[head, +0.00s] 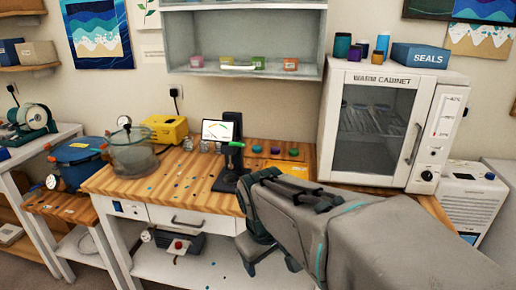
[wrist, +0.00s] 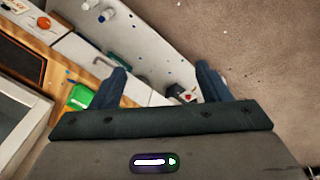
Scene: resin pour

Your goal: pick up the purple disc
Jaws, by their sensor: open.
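The purple disc (head: 275,150) lies on the wooden workbench (head: 190,178) towards its back, in the head view. My gripper (head: 270,264) is low in front of the bench's front edge, well short of the purple disc. In the wrist view my gripper (wrist: 158,82) has its fingers wide apart with nothing between them. I cannot make out the purple disc in the wrist view.
A black stand with a green handle (head: 233,144) rises left of the discs. The warm cabinet (head: 370,125) stands at the right. A clear pot (head: 132,152) is at the bench's left end. A white lower shelf (head: 205,262) lies under the bench.

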